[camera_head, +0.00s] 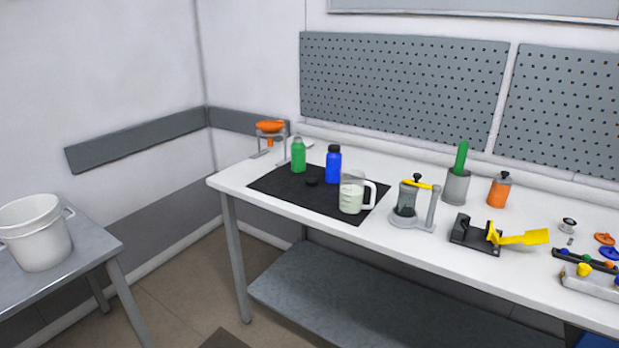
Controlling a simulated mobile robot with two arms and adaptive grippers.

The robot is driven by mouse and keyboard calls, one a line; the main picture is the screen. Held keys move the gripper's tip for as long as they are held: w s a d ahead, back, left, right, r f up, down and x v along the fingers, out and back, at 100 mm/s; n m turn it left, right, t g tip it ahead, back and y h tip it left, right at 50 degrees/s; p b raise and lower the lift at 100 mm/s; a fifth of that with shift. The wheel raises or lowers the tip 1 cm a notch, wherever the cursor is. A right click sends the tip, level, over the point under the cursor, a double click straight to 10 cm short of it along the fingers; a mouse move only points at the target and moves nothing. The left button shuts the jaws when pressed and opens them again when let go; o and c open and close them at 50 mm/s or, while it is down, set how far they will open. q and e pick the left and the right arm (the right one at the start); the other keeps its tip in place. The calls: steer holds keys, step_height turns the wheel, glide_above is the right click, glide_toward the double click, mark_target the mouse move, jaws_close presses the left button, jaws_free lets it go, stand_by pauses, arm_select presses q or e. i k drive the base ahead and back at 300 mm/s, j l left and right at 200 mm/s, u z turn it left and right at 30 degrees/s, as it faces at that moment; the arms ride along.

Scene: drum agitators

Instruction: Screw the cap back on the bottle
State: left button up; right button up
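A green bottle (298,155) stands upright at the back left of a black mat (272,185) on the white bench. Its top looks green or grey, and I cannot tell whether a cap is on it. A blue bottle (333,166) with a dark top stands upright to its right. A small dark round piece, perhaps a cap (312,181), lies on the mat in front of the two bottles. A clear jug (351,195) with pale liquid and a white handle stands at the mat's front right. Neither of my grippers is in view.
An orange funnel on a stand (270,128) is at the bench's left end. A white bucket (40,240) stands on a separate table.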

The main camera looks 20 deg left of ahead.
mark_target(298, 148)
steer(key=z, duration=0.35)
steer(key=i+j+z, duration=0.1)
steer(key=j+z, duration=0.35)
steer(key=j, duration=0.15)
steer(key=j+z, duration=0.45)
steer(key=j, duration=0.75)
steer(key=k+j+z, duration=0.1)
steer(key=j, duration=0.45)
steer(key=k+j, duration=0.1)
steer(key=j, duration=0.45)
steer(key=k+j+z, duration=0.1)
steer(key=j, duration=0.5)
